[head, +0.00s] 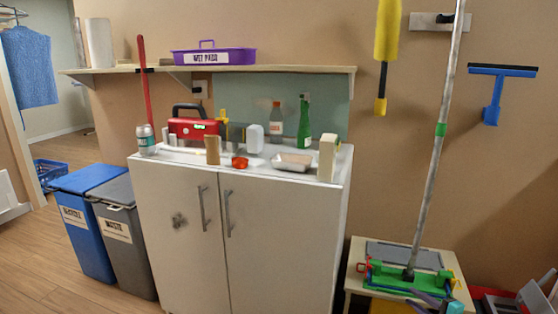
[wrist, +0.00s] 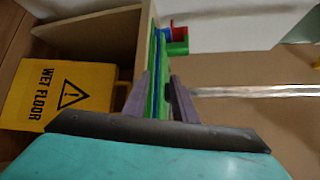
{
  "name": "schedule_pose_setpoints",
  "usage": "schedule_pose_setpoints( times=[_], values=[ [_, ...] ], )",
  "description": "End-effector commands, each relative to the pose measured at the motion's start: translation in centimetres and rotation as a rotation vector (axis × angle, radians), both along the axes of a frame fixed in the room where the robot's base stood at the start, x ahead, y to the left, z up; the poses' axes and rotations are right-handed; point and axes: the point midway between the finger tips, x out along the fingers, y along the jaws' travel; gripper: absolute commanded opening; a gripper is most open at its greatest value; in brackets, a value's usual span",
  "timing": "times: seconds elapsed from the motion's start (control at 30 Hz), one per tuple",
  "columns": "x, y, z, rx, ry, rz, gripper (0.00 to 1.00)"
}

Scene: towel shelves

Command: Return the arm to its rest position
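My gripper (head: 436,300) is low at the bottom right of the head view, close to the front of the green mop head (head: 418,284). In the wrist view my gripper (wrist: 160,98) has its two grey-purple fingers spread apart. The green mop head (wrist: 158,60) shows between and beyond them. I see no clear grip on it. The mop's grey pole (head: 436,150) rises nearly upright, leaning a little right, and crosses to the right in the wrist view. My teal wrist part hides the lower wrist view.
The mop head rests on a small table (head: 398,252). A white cabinet (head: 270,240) with bottles and a red toolbox (head: 194,128) stands left of it. A yellow wet floor sign (wrist: 60,95) is in the wrist view. A blue squeegee (head: 494,95) hangs on the wall.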

Motion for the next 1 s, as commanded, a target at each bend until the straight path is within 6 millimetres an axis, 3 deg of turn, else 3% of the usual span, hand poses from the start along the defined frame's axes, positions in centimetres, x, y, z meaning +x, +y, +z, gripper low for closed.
schedule_pose_setpoints(
  times=[0.23,0.47,0.7,1.0],
  values=[
    [-0.4,8.1,-2.6,-0.066,0.145,0.156,0.25],
    [-2.7,16.0,-5.6,-0.154,0.298,0.331,0.25],
    [-7.1,23.1,-8.2,-0.266,0.453,0.526,0.25],
    [-14.3,29.7,-10.1,-0.428,0.631,0.777,0.25]
  ],
)
